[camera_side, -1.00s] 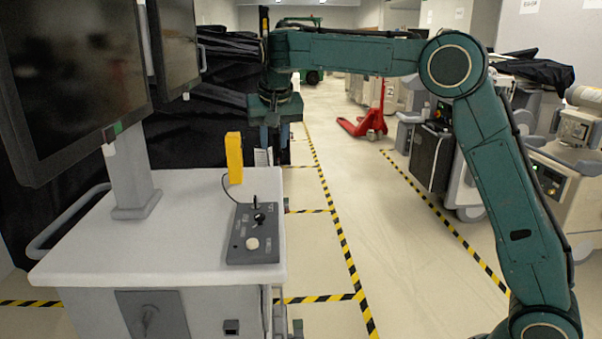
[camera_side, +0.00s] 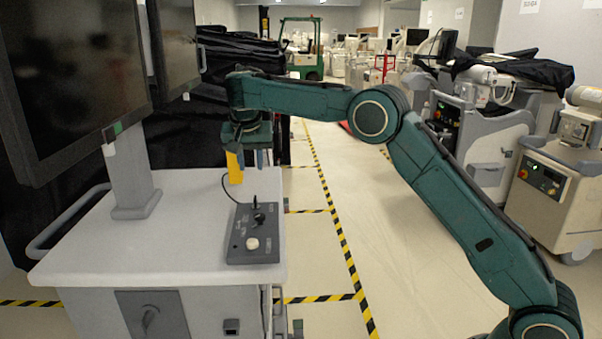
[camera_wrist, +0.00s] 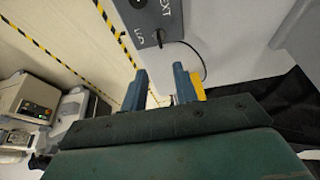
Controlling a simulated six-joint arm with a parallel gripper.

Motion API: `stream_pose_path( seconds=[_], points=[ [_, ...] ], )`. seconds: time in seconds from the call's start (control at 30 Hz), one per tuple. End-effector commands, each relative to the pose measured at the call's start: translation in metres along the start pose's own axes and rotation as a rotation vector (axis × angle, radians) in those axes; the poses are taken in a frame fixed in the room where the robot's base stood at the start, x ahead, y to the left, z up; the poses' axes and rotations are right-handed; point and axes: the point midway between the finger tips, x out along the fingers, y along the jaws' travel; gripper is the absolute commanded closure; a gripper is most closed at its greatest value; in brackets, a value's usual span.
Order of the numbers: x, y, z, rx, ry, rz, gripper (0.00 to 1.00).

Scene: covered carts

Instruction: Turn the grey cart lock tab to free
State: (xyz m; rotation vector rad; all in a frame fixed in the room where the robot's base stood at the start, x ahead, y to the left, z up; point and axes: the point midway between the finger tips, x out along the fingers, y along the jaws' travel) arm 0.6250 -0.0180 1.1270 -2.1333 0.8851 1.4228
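A grey tab-like knob (camera_side: 150,319) sits on a dark square panel (camera_side: 172,300) on the front of the white cart (camera_side: 185,200); it seems to be the lock tab, and its markings are too small to read. My gripper (camera_side: 257,158) is above the back right of the cart top, far from this knob. In the wrist view my gripper (camera_wrist: 160,78) has its two blue fingers apart with nothing between them. A yellow upright block (camera_side: 235,170) stands by the gripper, partly hidden by it; in the wrist view the yellow block (camera_wrist: 197,86) is just outside the right finger.
A grey control box (camera_side: 252,249) with a joystick and pale button lies on the cart top, with a cable. Large dark monitors (camera_side: 80,70) stand at the left. Other carts (camera_side: 562,180) stand at the right. The striped aisle (camera_side: 370,240) is open floor.

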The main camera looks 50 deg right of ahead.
Motion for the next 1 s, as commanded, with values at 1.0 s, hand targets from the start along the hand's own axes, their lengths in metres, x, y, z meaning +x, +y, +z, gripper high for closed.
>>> stream_pose_path(
  seconds=[1.0],
  points=[
    [0.125, 0.001, 0.001, -0.001, -0.003, 0.000, 0.71]
  ],
)
